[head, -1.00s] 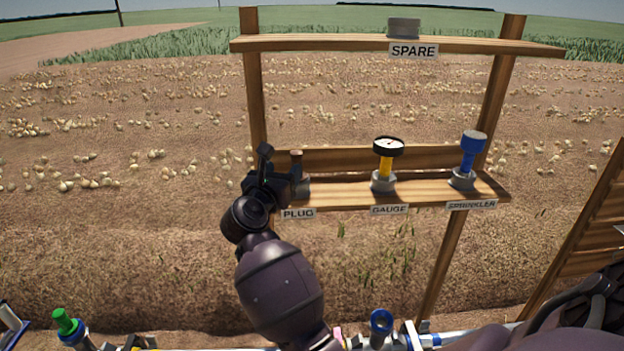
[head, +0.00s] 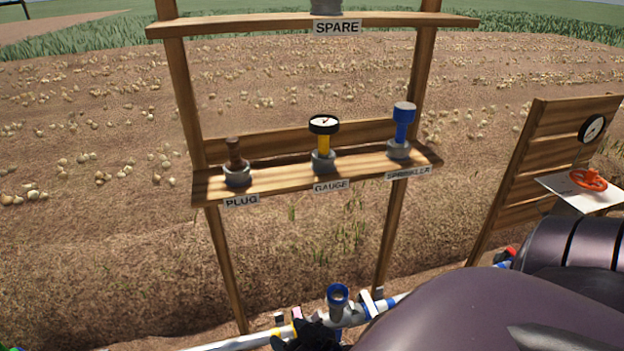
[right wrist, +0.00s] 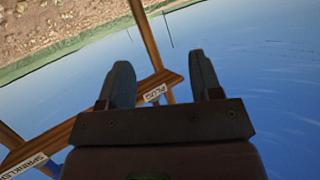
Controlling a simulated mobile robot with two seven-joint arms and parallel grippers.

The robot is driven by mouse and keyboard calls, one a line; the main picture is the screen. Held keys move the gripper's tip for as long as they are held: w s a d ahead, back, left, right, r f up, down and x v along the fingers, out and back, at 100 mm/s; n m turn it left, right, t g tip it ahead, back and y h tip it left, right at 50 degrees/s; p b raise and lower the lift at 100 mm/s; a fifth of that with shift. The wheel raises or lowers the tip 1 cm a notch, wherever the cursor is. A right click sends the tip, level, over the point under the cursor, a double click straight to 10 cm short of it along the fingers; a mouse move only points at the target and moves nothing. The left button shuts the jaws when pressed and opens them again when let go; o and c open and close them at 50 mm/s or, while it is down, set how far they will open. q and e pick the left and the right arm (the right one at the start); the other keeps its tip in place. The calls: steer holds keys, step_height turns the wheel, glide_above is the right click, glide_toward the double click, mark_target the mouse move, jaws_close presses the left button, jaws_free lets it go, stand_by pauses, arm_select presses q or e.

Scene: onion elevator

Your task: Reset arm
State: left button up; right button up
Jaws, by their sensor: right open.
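My right gripper (right wrist: 160,62) is open in the right wrist view, its two fingers apart with nothing between them. In the head view a dark gripper-like shape (head: 308,335) shows at the bottom edge by the pipe, partly cut off. A large dark link of my arm fills the lower right. My left gripper is not clearly in view. The wooden shelf (head: 270,184) holds the brown plug (head: 234,155), the yellow-stemmed gauge (head: 324,140) and the blue sprinkler (head: 403,128), all upright. No gripper touches them.
A pipe (head: 230,342) with a blue-rimmed upright fitting (head: 338,295) runs along the bottom. A grey spare part (head: 327,6) sits on the top shelf. At right stand a wooden panel (head: 530,160) with a dial and a red handwheel (head: 589,180). The field behind is open.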

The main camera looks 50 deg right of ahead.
steer(key=s+f+n+g, duration=0.2)
steer(key=s+f, duration=0.1)
steer(key=s, duration=0.2)
steer(key=shift+s+d+f+h, duration=0.2)
steer(key=shift+d+f+h, duration=0.1)
steer(key=shift+d, duration=0.15)
